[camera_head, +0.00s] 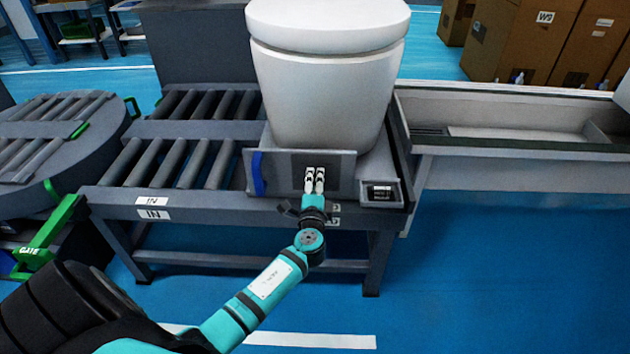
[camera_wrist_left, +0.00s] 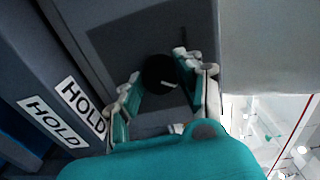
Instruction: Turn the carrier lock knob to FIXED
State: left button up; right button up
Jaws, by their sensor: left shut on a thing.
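The black round lock knob (camera_wrist_left: 160,70) with a short white pointer mark shows in the left wrist view, on a dark grey panel. My left gripper (camera_wrist_left: 162,86) has its fingers on both sides of the knob and is shut on it. In the head view my left gripper (camera_head: 315,177) is at the front panel (camera_head: 342,172) of the carrier and hides the knob. The carrier bears a white toilet (camera_head: 325,85). I see no FIXED lettering in either view. My right gripper is not in view.
A blue bar (camera_head: 258,174) is at the panel's left end. A small dark display (camera_head: 381,192) stands at its right. Roller conveyors lie left, with a green GATE lever (camera_head: 45,240). HOLD labels (camera_wrist_left: 80,103) show on the beam. A grey trough (camera_head: 520,165) extends right.

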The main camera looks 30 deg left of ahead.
pick_arm(q)
jog(key=shift+m, duration=0.6)
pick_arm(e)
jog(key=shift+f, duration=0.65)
pick_arm(q)
jog(key=o, duration=1.1)
jog(key=shift+o, duration=0.2)
jog(key=shift+s+d, duration=0.1)
jog(key=v, duration=1.2)
